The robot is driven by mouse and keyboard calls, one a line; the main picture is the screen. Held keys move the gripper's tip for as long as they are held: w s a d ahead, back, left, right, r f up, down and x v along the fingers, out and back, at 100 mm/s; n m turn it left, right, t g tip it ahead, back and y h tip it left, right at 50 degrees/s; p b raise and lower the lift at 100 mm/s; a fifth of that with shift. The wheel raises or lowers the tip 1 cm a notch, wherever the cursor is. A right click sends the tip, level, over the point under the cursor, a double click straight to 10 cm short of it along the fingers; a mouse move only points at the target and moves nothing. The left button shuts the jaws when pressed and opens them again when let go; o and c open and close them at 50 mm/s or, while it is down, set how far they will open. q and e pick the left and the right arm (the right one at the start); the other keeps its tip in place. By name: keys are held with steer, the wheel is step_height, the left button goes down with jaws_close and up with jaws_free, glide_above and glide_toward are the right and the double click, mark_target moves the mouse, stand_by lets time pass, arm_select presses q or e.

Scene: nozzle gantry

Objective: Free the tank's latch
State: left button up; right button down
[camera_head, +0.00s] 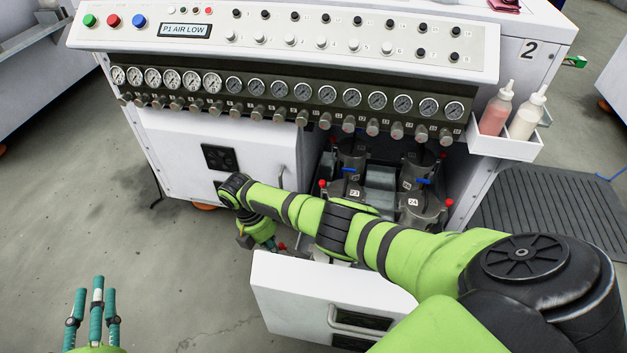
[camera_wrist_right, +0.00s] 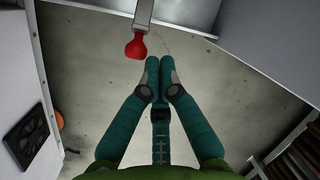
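A red-knobbed metal lever (camera_wrist_right: 135,46) shows at the top of the right wrist view; which tank it belongs to I cannot tell. My right gripper (camera_wrist_right: 160,62) has its fingertips together just right of and below the red knob, apart from it, with nothing between them. In the head view its arm reaches across the cabinet front and its fingers are mostly hidden. Dark tanks labelled 23 (camera_head: 354,190) and 24 (camera_head: 413,203) stand in the open bay, with red knobs (camera_head: 448,202) and blue handles beside them. My left gripper (camera_head: 95,300) is open and empty at lower left.
A white drawer (camera_head: 290,300) is pulled out below the bay, under my right arm. A gauge row and button panel (camera_head: 290,40) stand above. A bottle holder (camera_head: 505,145) hangs at right. Floor at left is clear.

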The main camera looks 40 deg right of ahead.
steer(key=shift+s+d, duration=0.1)
steer(key=shift+s+d+f+p, duration=0.2)
steer(key=shift+s+d+p, duration=0.3)
steer(key=shift+p, duration=0.2)
steer(key=shift+a, duration=0.1)
steer(key=v, duration=1.2)
